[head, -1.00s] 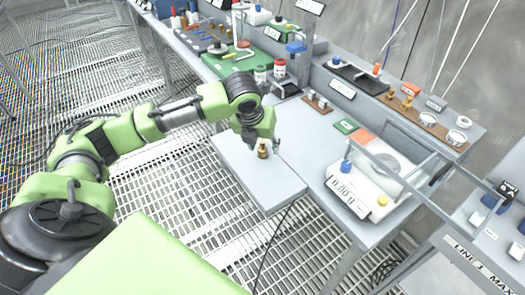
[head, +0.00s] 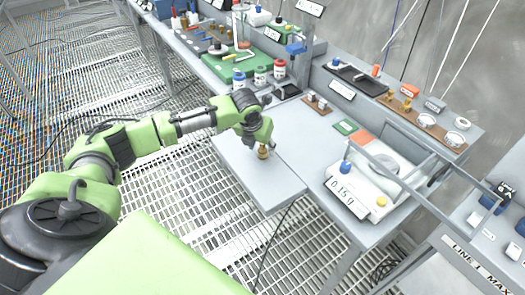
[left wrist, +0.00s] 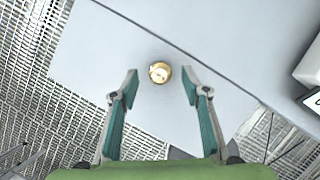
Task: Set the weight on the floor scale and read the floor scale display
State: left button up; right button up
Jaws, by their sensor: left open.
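A small brass weight (head: 263,152) stands upright on a flat grey plate (head: 262,188) at the near side of the bench. It also shows in the left wrist view (left wrist: 160,72), just beyond and between the fingertips. My left gripper (left wrist: 159,85) is open over the plate, with a finger on either side of the weight's line and no visible contact. In the head view my left gripper (head: 260,138) partly hides the weight's top. A white scale (head: 368,192) stands on the bench to the right. Its display (head: 343,196) seems to read 0.150; the digits are small. My right gripper is not in view.
A raised shelf (head: 400,97) at the back holds a brown strip with brass weights and round dishes. A clear-framed shield rises over the white scale. Jars with red and blue lids (head: 260,76) stand near a green mat. The plate around the weight is clear.

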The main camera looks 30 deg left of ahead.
aim_at(261, 146)
pick_arm(q)
jog(key=shift+x, duration=1.55)
jog(key=shift+c, duration=0.2)
jog(key=shift+r, duration=0.1)
grip_shut()
